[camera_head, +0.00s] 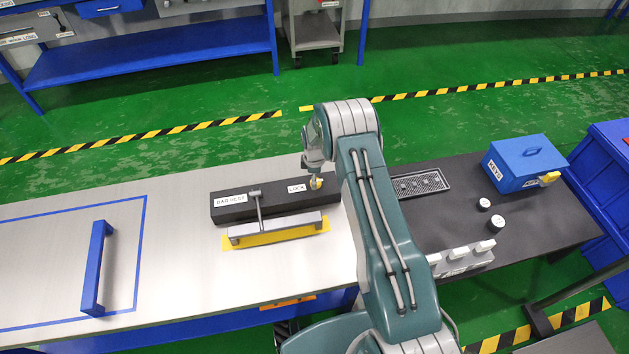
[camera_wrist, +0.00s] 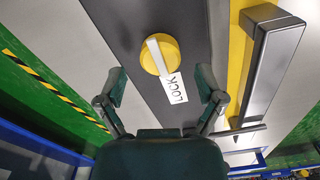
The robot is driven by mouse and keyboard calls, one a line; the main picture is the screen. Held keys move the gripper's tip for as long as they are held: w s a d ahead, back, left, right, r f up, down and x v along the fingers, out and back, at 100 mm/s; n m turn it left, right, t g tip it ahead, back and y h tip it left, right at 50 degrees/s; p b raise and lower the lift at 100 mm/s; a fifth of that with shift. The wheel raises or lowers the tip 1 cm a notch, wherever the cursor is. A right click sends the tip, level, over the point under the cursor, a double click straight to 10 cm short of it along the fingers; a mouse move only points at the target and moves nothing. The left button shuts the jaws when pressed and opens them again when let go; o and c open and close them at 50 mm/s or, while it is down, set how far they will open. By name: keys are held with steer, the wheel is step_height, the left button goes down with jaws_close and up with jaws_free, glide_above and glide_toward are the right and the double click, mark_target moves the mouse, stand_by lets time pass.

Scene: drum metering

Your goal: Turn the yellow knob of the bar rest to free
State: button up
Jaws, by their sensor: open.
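The bar rest (camera_head: 235,214) is a long dark block on the light table, with a "BAR REST" label at its left. Its yellow knob (camera_head: 316,183) sits near the right end beside a "LOCK" label (camera_head: 296,188). In the wrist view the round yellow knob (camera_wrist: 160,54) has a pale pointer bar aimed toward the "LOCK" label (camera_wrist: 174,88). My gripper (camera_wrist: 160,90) is open, its two fingers apart on either side of the block, with the knob ahead between them and not touched. In the head view my arm hides part of the gripper and the block's right end.
A blue handle (camera_head: 97,268) stands at the left. A blue "KEYS" box (camera_head: 524,163), black-and-white knobs and a dark tray (camera_head: 420,184) are at the right.

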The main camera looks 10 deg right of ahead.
steer(key=shift+f, duration=0.95)
steer(key=c, duration=1.1)
steer(key=shift+m, duration=0.4)
steer(key=shift+c, duration=0.2)
steer(key=m, duration=0.8)
steer(key=shift+d+m, duration=0.1)
steer(key=shift+m, duration=0.2)
steer(key=m, duration=0.4)
steer(key=shift+w, duration=0.1)
steer(key=shift+d+m, duration=0.1)
steer(key=shift+m, duration=2.1)
